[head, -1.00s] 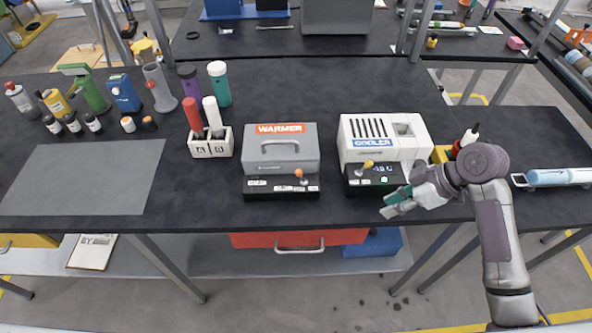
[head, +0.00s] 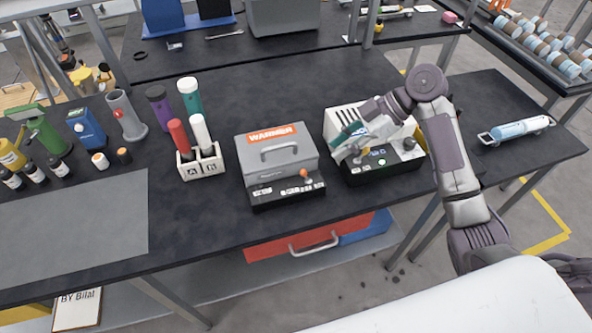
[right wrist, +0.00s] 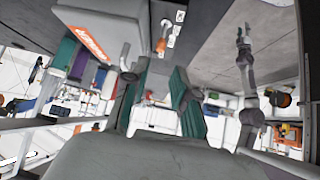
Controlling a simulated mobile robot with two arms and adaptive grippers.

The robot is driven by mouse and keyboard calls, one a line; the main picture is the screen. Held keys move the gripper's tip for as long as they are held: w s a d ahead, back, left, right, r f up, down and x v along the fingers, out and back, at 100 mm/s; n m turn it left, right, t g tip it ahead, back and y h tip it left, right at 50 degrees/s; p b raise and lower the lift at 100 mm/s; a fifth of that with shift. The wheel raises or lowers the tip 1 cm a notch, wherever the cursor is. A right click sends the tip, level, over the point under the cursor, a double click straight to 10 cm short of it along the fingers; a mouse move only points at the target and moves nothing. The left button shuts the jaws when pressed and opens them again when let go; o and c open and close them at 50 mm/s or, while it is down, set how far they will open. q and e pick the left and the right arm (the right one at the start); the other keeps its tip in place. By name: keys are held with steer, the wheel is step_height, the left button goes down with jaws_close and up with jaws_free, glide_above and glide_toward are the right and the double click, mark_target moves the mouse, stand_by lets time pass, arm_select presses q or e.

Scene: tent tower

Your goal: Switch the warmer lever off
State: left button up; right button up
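The grey warmer (head: 262,154), with its orange label, stands near the table's front edge. Its orange-knobbed lever (head: 304,173) sits at the right of its front black panel; the knob also shows in the right wrist view (right wrist: 162,46). My right gripper (head: 350,146) hangs in front of the cooler, right of the warmer and apart from the lever. In the right wrist view its teal fingers (right wrist: 158,98) are spread with nothing between them. A grey jointed arm in that view seems to be my left one, with its small gripper (right wrist: 243,36) too far to read.
The white cooler (head: 342,118) stands right of the warmer, partly hidden by my right arm. A white holder (head: 203,165) with red and white tubes stands to the left. A grey mat (head: 75,225) lies at far left. The table before the holder is clear.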

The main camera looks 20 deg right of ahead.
mark_target(303, 170)
steer(key=p+x, duration=0.1)
steer(key=x, duration=0.4)
steer(key=shift+a+f, duration=0.2)
steer(key=p+x, duration=0.1)
steer(key=x, duration=0.4)
steer(key=shift+a+f, duration=0.1)
steer(key=shift+f, duration=0.05)
steer(key=shift+w+a+f, duration=0.1)
steer(key=shift+a+f, duration=0.1)
steer(key=shift+f, duration=0.15)
arm_select(q)
steer(key=r, duration=0.2)
steer(key=shift+d+r, duration=0.3)
steer(key=shift+r, duration=0.1)
steer(key=shift+d, duration=0.1)
steer(key=shift+d, duration=0.2)
arm_select(e)
jaws_close()
